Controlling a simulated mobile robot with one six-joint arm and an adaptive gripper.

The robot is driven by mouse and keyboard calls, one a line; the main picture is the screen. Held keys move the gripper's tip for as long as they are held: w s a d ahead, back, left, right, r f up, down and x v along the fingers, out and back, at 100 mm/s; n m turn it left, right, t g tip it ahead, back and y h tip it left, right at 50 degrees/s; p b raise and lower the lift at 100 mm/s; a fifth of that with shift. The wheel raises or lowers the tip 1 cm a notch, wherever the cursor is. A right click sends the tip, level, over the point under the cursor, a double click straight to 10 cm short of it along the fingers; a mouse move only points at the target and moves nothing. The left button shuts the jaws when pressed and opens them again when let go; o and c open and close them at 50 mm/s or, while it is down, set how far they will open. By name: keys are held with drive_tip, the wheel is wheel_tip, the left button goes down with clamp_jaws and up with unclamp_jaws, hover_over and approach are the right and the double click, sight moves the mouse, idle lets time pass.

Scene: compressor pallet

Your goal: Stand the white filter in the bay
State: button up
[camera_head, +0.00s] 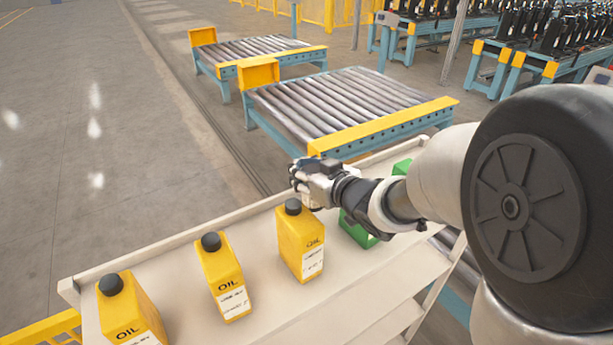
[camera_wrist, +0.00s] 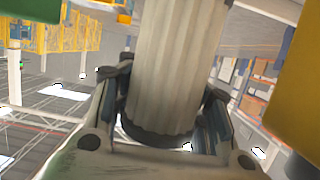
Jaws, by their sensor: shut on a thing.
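The white filter (camera_wrist: 178,65) is a ribbed, off-white cylinder with a dark band at one end. It fills the middle of the wrist view, between the two fingers of my gripper (camera_wrist: 168,110), which is shut on it. In the head view my gripper (camera_head: 312,182) is over the far side of the pale shelf, just behind a yellow oil bottle. The filter is mostly hidden there by the gripper and bottle. I cannot make out the bay in either view.
Yellow oil bottles (camera_head: 301,240) (camera_head: 228,278) (camera_head: 130,315) stand in a row on the pale shelf (camera_head: 190,250). A green object (camera_head: 358,232) is partly behind my arm, another (camera_head: 402,167) beyond it. Roller conveyors (camera_head: 340,100) stand behind. A yellow surface (camera_wrist: 300,85) is close at the wrist view's right.

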sight(304, 196)
wheel_tip(304, 196, down, 8)
drive_tip(key=shift+w+r+b, duration=0.1)
drive_tip(key=shift+r+b, duration=0.05)
drive_tip(key=shift+b, duration=0.6)
drive_tip(key=shift+r, duration=0.1)
drive_tip(key=shift+f, duration=0.25)
drive_tip(key=o, duration=1.2)
drive_tip(key=shift+r, duration=0.1)
